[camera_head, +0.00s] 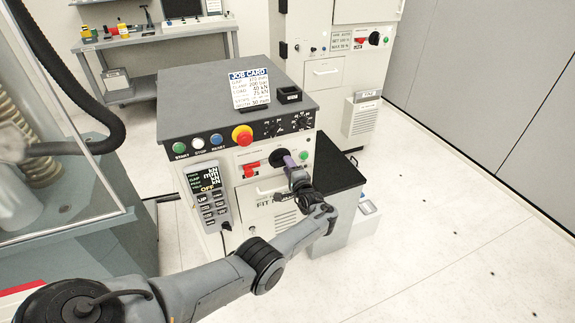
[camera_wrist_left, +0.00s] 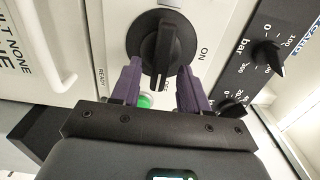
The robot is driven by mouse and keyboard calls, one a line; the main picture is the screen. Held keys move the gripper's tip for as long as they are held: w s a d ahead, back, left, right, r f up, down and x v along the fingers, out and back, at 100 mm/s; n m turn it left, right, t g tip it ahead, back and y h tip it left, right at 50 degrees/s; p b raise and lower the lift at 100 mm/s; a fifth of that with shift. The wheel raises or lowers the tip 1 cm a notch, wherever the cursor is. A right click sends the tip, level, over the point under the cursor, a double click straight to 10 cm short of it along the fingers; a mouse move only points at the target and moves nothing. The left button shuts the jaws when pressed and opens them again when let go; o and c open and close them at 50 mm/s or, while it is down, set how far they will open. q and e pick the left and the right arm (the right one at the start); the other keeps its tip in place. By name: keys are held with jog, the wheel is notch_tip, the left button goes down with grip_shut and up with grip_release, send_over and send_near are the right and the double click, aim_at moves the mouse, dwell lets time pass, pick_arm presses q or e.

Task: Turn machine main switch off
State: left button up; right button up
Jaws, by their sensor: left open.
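The main switch (camera_head: 279,157) is a black rotary knob on the front panel of the white console (camera_head: 250,195). In the left wrist view the knob (camera_wrist_left: 165,42) has a raised bar running up and down the picture, with the word ON printed to its right. My left gripper (camera_head: 294,166) is at the panel, partly covering the switch in the head view. In the wrist view its two purple fingers (camera_wrist_left: 160,73) are open, one on each side of the knob's lower end. I cannot tell whether they touch it. My right gripper is not in view.
A red handle (camera_head: 251,171) sits left of the switch, and a red emergency stop button (camera_head: 242,135) is above it. A green lamp (camera_wrist_left: 145,100) is close to the fingers. A job card (camera_head: 249,90) stands on the console top. Floor at right is clear.

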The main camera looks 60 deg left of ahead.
pick_arm(q)
jog(key=s+d+p, duration=0.2)
jog(key=d+p, duration=0.1)
jog(key=d, duration=0.6)
jog(key=shift+d+p, duration=0.35)
